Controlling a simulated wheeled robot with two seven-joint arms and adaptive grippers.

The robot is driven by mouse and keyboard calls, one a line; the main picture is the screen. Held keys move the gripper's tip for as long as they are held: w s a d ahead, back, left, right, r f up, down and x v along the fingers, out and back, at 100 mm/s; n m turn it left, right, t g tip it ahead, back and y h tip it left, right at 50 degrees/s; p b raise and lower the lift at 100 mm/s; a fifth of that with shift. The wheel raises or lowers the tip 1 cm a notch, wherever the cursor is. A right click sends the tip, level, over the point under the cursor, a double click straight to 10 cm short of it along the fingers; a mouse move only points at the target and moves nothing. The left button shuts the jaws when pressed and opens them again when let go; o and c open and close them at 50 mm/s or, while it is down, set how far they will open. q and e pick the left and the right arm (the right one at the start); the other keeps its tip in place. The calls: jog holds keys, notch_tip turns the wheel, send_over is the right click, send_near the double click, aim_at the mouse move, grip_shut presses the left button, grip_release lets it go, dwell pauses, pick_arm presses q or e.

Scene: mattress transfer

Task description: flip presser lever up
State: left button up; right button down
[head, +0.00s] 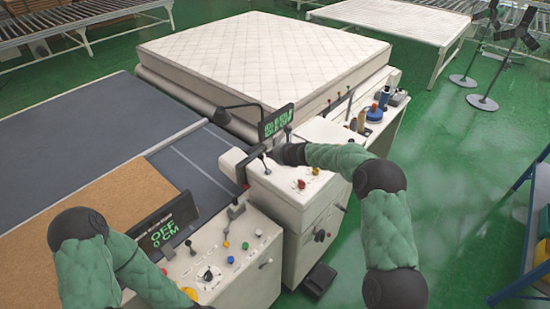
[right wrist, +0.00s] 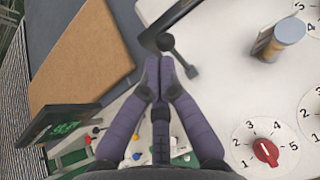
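The presser lever shows in the right wrist view as a short dark rod with a black ball knob (right wrist: 165,43), just beyond my right fingertips. Its base is on the white machine top, to the right of the fingertips. In the head view the lever (head: 265,162) stands beside the dark presser arm. My right gripper (right wrist: 160,66) has its two purple-grey fingers together, with nothing visible between them; whether they touch the lever I cannot tell. It also shows in the head view (head: 277,154), reaching left over the white console. My left gripper is out of view below the head picture's bottom edge.
A white mattress (head: 265,55) lies behind the console. A brown board (head: 120,215) lies on the grey bed at left. Displays (head: 277,122) and (head: 165,228), knobs and small levers crowd the consoles. A cylinder (right wrist: 283,38) and red dial (right wrist: 265,151) stand right of the fingers.

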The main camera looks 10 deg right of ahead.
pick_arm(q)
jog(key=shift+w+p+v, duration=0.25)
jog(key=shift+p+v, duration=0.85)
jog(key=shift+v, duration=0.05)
pick_arm(e)
notch_tip(320, 180, up, 9)
jog(key=s, duration=0.1)
jog(key=shift+s+r, duration=0.2)
jog(key=shift+s, duration=0.1)
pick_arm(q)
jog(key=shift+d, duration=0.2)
